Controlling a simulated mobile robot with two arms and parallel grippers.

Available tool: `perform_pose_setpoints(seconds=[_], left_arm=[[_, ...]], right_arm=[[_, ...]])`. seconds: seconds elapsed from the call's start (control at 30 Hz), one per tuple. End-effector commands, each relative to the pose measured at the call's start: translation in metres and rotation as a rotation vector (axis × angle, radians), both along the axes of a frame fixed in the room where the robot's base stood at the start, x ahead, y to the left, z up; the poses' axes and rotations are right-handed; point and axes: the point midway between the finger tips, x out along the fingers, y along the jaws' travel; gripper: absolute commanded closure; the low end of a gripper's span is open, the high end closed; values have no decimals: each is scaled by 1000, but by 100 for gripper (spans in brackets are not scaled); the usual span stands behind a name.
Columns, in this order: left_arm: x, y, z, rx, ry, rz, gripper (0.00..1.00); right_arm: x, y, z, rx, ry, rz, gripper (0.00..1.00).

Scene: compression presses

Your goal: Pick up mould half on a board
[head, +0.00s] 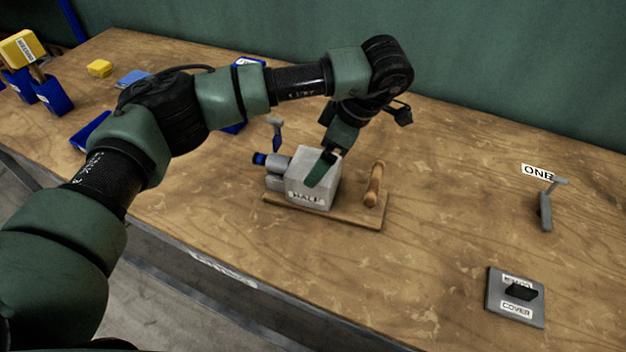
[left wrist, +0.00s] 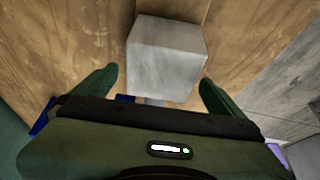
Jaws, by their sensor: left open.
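The mould half is a grey block (head: 316,190) with a label reading HALF on its front, and it sits on a wooden board (head: 345,214) with an upright wooden handle (head: 374,185) at its right end. My left gripper (head: 322,167) is over the block, with one green finger showing in front of its upper part. In the left wrist view the block (left wrist: 166,62) lies ahead between the two spread fingers of the gripper (left wrist: 158,92), with gaps on both sides. The gripper is open and holds nothing. My right gripper is in neither view.
A grey cover plate (head: 515,297) with a black knob lies at the right front. A small grey stand (head: 546,208) is near the ONE label (head: 538,171). Blue bins (head: 52,95) and a yellow block (head: 99,68) are at the far left. The table between board and cover is clear.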

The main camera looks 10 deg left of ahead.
Motion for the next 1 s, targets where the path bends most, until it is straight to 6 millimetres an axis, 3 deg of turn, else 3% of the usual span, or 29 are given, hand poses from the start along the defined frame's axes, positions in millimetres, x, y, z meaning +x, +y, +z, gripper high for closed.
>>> perform_pose_setpoints(seconds=[0.23,0.6,0.9,1.0], left_arm=[[0,10,-22,0,1,1,0],[-1,21,-67,-1,2,2,0],[-1,23,-73,0,0,0,0],[-1,23,-73,-1,0,0,28]], right_arm=[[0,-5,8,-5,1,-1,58],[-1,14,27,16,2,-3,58],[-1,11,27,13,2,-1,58],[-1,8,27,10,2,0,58]])
